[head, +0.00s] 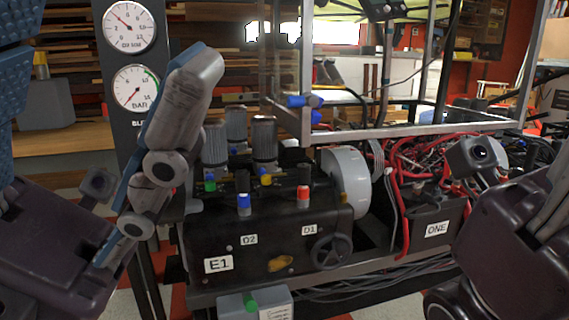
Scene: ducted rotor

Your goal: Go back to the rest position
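My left gripper (108,75) is large at the left of the head view. One grey finger with a blue back points up in front of the gauge panel, and a blue ribbed finger stands at the left edge. The wide gap between them holds nothing. My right gripper (478,156) is at the right edge, beside the box labelled ONE (432,229). Its fingertips are out of the frame, so its opening cannot be told. The black machine block labelled E1 (270,240) stands between the two grippers.
A panel with two gauges (130,27) stands at the left. Several knobs and coloured valves (244,203) top the block, with a handwheel (331,251) in front. A metal frame (400,128) and red hoses (405,170) are behind and to the right.

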